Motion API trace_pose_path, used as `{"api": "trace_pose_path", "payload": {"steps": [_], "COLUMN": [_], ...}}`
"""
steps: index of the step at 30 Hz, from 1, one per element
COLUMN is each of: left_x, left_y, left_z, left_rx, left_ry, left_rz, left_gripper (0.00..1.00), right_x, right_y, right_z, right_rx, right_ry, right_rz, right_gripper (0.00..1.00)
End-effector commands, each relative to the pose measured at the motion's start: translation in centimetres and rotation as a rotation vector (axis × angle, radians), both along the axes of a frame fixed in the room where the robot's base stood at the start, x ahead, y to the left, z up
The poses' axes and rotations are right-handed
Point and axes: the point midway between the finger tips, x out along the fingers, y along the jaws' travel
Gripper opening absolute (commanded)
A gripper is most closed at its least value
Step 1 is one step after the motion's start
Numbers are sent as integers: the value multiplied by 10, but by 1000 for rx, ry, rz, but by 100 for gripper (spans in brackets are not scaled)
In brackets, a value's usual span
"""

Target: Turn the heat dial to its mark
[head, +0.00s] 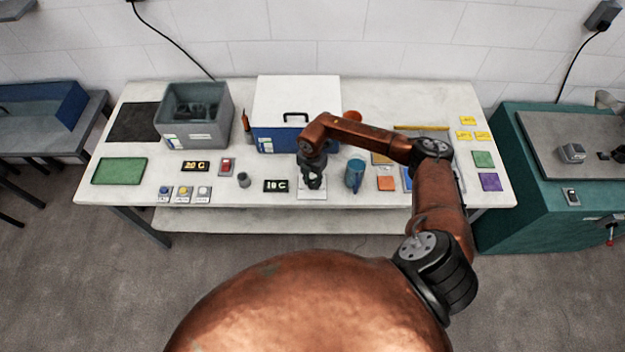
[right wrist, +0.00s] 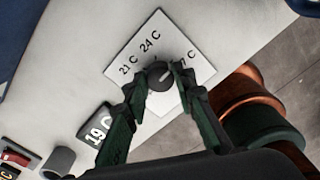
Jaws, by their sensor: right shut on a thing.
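The heat dial is a dark round knob (right wrist: 160,76) on a white plate (right wrist: 150,40) with temperature marks; "21 C" and "24 C" read clearly, and another mark ending in "7 C" is partly covered. In the right wrist view my right gripper (right wrist: 163,90) has its fingers on both sides of the knob, shut on it. In the head view the right gripper (head: 313,180) is over the white plate (head: 312,194) and hides the dial. The knob's pointer is hard to make out. My left gripper is not in view.
A black display reading about 19 C (head: 276,186) lies left of the plate, and a 20 C display (head: 195,167) is farther left. A blue mug (head: 355,174) stands close on the right. The white and blue box (head: 297,100) is behind. A small grey cylinder (head: 243,180) stands left.

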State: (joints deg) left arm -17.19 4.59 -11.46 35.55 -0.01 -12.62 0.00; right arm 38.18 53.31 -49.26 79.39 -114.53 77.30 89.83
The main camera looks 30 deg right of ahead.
Motion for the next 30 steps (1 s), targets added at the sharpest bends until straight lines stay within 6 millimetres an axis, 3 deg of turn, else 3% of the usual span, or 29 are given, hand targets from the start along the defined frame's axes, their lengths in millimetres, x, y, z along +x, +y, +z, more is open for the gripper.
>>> {"api": "trace_pose_path", "payload": {"steps": [20,21,30], "left_x": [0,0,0], "left_y": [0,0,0], "left_z": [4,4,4], "left_rx": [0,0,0], "left_ry": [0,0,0], "left_rz": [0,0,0], "left_gripper": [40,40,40], "right_x": [1,1,1], "right_y": [-1,-1,0], "right_z": [1,1,0], "right_rx": [-2,-2,0], "right_ry": [-3,-3,-1], "right_rz": [-70,-70,-68], "right_gripper": [0,25,42]}}
